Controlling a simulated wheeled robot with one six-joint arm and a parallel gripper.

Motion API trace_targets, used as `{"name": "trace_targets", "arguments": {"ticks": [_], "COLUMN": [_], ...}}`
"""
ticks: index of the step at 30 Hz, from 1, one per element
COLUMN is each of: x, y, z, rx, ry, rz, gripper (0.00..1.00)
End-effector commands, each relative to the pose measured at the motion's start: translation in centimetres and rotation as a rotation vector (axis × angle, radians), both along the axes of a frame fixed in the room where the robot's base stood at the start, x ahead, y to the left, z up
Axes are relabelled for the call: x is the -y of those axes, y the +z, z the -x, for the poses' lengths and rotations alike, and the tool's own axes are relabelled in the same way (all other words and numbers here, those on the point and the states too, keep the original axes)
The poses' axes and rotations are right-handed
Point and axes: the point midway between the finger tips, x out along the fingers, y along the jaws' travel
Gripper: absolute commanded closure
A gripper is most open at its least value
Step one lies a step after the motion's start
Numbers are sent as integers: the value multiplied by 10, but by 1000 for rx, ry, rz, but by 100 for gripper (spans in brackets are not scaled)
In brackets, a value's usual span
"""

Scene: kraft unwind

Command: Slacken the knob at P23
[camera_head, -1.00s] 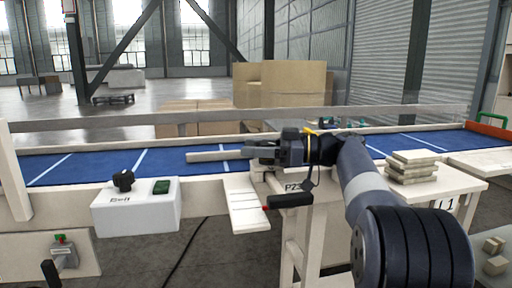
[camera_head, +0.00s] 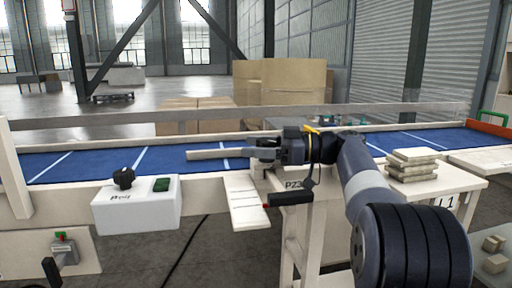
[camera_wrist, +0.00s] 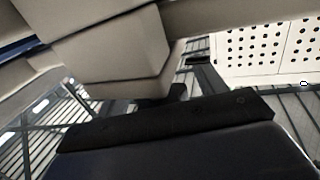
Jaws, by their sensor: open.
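The label P23 (camera_head: 293,184) is on the pale frame at the front edge of the conveyor, partly cut off by my arm. Just below it is a black handle (camera_head: 291,198) with a red tip. I cannot tell whether this is the P23 knob; no other knob shows plainly there. My gripper (camera_head: 254,150) is open and points left above the belt edge, higher than the label and apart from the handle. In the wrist view a pale block (camera_wrist: 110,55) hangs close ahead, with a small dark part below it that I cannot identify.
A white box (camera_head: 140,210) with a black knob (camera_head: 123,178) and a green button stands at left. A pale bar (camera_head: 210,154) lies over the blue belt (camera_head: 80,163), close to my gripper. Stacked pale slabs (camera_head: 413,164) sit on the table at right.

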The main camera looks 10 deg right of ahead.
Motion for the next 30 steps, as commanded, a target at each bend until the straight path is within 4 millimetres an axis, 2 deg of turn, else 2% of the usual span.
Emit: {"name": "trace_targets", "arguments": {"ticks": [13, 18, 26, 30], "x": [63, 70, 70, 70], "y": [0, -1, 0, 10], "z": [18, 21, 22, 22], "rx": [-1, -2, -1, -1], "ry": [-3, 0, 1, 0], "rz": [0, -1, 0, 0], "gripper": [34, 34, 35, 35]}}
